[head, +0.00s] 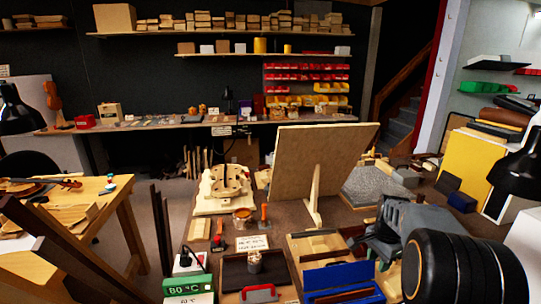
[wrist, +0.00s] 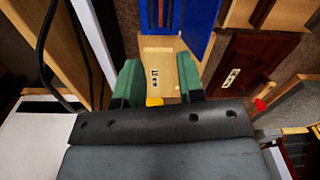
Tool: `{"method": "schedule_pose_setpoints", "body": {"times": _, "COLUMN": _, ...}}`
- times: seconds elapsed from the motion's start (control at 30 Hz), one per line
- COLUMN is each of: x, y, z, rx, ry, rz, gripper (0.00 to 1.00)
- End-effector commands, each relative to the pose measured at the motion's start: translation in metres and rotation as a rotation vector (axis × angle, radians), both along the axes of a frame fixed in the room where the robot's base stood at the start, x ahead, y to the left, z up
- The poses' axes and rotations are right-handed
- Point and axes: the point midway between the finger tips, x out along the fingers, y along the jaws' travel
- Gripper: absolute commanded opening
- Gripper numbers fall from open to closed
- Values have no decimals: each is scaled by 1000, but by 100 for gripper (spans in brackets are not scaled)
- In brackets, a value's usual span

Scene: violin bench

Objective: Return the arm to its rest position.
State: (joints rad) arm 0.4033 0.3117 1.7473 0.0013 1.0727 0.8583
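My gripper (wrist: 158,80) shows in the wrist view with its two green fingers apart. A pale wooden piece with a small white label (wrist: 165,68) lies beyond and between the fingers; I see no grip on it. A small yellow bit (wrist: 154,101) shows at the gripper's base between the fingers. In the head view my grey arm (head: 405,222) is folded low over the right side of the bench, and its fingertips cannot be made out there.
A blue box (head: 340,280) and a wooden tray (head: 318,246) are left of my arm. A large propped board (head: 315,158) stands behind them. A black lamp (head: 520,170) is at right.

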Motion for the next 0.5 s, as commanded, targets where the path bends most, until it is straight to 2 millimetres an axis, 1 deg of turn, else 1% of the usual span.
{"method": "schedule_pose_setpoints", "body": {"times": 0.03, "x": -7, "y": 3, "z": -10, "rx": 7, "ry": 17, "rz": 70, "gripper": 35}}
{"method": "schedule_pose_setpoints", "body": {"times": 0.07, "x": -13, "y": 6, "z": -12, "rx": 11, "ry": 23, "rz": 122, "gripper": 35}}
{"method": "schedule_pose_setpoints", "body": {"times": 0.13, "x": -28, "y": 18, "z": -9, "rx": 8, "ry": 19, "rz": 266, "gripper": 35}}
{"method": "schedule_pose_setpoints", "body": {"times": 0.27, "x": -59, "y": 55, "z": 13, "rx": -10, "ry": -9, "rz": 568, "gripper": 35}}
{"method": "schedule_pose_setpoints", "body": {"times": 0.3, "x": -70, "y": 66, "z": 20, "rx": -20, "ry": -23, "rz": 654, "gripper": 35}}
{"method": "schedule_pose_setpoints", "body": {"times": 0.37, "x": -85, "y": 84, "z": 31, "rx": -38, "ry": -42, "rz": 778, "gripper": 35}}
{"method": "schedule_pose_setpoints", "body": {"times": 0.4, "x": -96, "y": 96, "z": 39, "rx": -51, "ry": -57, "rz": 858, "gripper": 35}}
{"method": "schedule_pose_setpoints", "body": {"times": 0.5, "x": -123, "y": 123, "z": 56, "rx": -88, "ry": -99, "rz": 1029, "gripper": 35}}
